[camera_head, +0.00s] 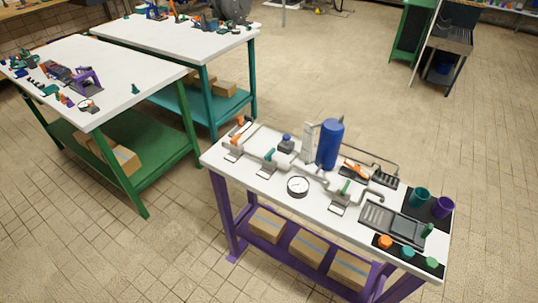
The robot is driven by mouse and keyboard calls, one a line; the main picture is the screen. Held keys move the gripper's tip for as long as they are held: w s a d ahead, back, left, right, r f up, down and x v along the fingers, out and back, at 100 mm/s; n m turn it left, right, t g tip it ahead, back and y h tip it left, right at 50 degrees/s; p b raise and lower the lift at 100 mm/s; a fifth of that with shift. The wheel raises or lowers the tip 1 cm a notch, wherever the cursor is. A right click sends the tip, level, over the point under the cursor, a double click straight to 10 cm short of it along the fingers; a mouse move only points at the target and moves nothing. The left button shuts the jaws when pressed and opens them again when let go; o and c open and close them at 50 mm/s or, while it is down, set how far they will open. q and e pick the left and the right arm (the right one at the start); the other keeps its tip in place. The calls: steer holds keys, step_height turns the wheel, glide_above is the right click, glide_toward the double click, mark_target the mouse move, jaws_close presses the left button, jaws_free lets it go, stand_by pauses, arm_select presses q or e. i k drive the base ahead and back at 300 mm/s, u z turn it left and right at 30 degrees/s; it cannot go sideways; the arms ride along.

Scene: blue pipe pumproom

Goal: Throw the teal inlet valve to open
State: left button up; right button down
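A white-topped table with purple legs (262,185) stands at the front centre and carries a grey pipe rig. A valve with a teal handle (270,156) sits on the pipe left of the blue tank (329,144). Another valve with a green handle (346,187) is on the pipe to the right of the gauge (298,186). Valves with orange handles stand at the rig's left end (236,139) and right of the tank (355,169). Exact handle angles are too small to tell. Neither of my grippers is in view.
On the purple table's right are a drain tray (377,214), a teal cup (419,196), a purple cup (442,208) and coloured caps. Boxes sit on its lower shelf. A green table (150,75) and a teal table (205,45) stand left. Tiled floor is open at right.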

mark_target(268, 156)
steer(key=z, duration=0.55)
steer(key=i, duration=0.4)
steer(key=z, duration=0.35)
